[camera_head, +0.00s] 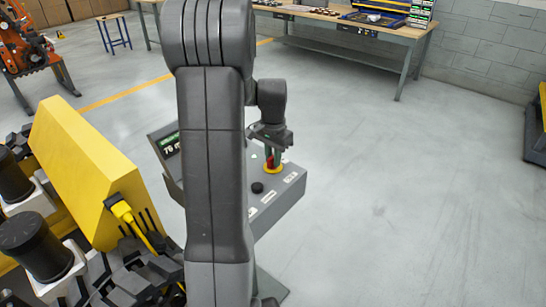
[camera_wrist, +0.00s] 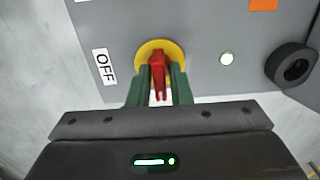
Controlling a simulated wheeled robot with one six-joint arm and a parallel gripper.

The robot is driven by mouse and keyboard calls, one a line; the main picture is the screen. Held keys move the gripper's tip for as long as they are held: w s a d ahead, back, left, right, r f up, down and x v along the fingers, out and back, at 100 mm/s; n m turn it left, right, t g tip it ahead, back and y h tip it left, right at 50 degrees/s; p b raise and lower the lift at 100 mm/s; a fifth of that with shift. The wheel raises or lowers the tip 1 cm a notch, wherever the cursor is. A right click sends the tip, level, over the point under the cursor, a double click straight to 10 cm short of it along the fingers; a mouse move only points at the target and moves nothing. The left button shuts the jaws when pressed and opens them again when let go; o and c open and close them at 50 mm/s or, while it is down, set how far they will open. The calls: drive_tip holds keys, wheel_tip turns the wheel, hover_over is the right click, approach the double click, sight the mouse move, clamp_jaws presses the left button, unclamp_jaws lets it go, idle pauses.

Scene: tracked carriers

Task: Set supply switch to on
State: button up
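The supply switch (camera_wrist: 158,62) is a red handle on a round yellow base, set on a grey control box (camera_head: 264,206). In the wrist view the handle runs up and down the picture, with an "OFF" label (camera_wrist: 104,67) to its left. My gripper (camera_wrist: 160,84) has its two green fingers close on both sides of the red handle and appears shut on it. In the head view my gripper (camera_head: 270,156) reaches down to the switch from above. The fingers hide part of the yellow base.
A black knob (camera_wrist: 292,65) and a lit round lamp (camera_wrist: 227,59) are right of the switch in the wrist view. A display (camera_head: 168,146) stands at the box's left. Yellow machinery (camera_head: 88,170) is at the left. The floor right of the box is clear.

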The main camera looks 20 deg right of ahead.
drive_tip(key=shift+o, duration=1.1)
wheel_tip(320, 180, up, 14)
drive_tip(key=shift+f, duration=0.15)
wheel_tip(320, 180, down, 14)
drive_tip(key=shift+r, duration=0.1)
drive_tip(key=shift+r, duration=0.1)
idle(0.3)
